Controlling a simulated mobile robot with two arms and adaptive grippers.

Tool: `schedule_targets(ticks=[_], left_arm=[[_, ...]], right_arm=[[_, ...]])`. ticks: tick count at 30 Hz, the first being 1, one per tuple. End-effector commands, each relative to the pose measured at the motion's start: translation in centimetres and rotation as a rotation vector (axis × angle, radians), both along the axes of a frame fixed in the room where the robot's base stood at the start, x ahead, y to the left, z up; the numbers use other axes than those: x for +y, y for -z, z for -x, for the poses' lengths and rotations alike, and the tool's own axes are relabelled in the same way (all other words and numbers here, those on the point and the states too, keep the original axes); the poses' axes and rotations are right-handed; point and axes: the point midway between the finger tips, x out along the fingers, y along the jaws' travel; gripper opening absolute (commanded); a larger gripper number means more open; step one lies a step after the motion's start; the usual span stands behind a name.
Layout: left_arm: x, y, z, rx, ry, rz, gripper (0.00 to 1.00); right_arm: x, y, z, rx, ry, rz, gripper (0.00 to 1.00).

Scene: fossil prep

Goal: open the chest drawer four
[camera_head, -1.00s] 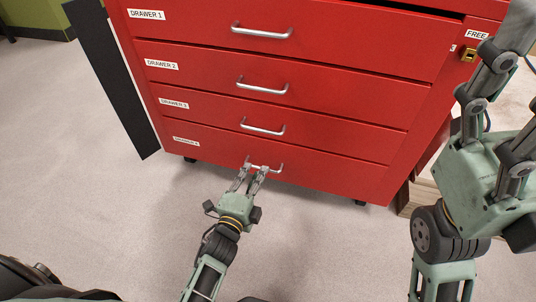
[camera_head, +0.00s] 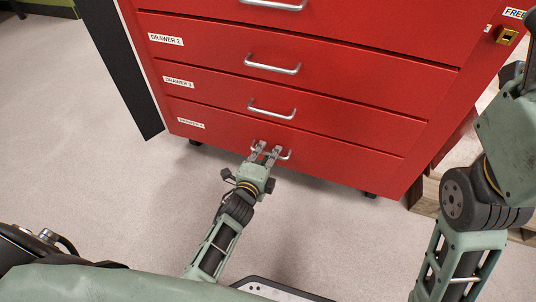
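Drawer four (camera_head: 330,166) is the lowest drawer of the red chest. It looks shut, its front flush with the fronts above. Its label (camera_head: 191,123) is at the left. Its silver handle (camera_head: 284,155) shows on both sides of my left gripper. My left gripper (camera_head: 266,150) is at this handle, with its two fingers visibly apart. The fingertips overlap the bar in the picture; I cannot tell whether they touch it. My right gripper (camera_head: 510,128) is raised at the right edge, and its fingertips are cut off by the frame.
Drawer two (camera_head: 330,80) and drawer three (camera_head: 330,115) are shut above. Wooden boards (camera_head: 425,195) lie right of the chest. The grey floor (camera_head: 90,170) at left is clear.

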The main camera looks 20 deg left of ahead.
Motion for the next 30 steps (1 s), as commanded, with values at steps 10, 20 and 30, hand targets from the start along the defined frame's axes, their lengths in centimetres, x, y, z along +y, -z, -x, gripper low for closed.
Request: schedule_targets(ticks=[10,20,30], left_arm=[[-0.01,-0.05,0.02,0.000,0.000,0.000,0.00],[-0.02,-0.06,0.03,-0.001,0.000,0.001,0.00],[0.86,-0.17,0.82,0.001,0.000,-0.001,0.00]], right_arm=[[0.01,-0.03,0.00,0.000,0.000,0.000,0.72],[0.01,-0.02,0.00,0.000,-0.001,0.000,0.72],[-0.03,-0.49,0.09,-0.003,-0.002,-0.002,0.72]])
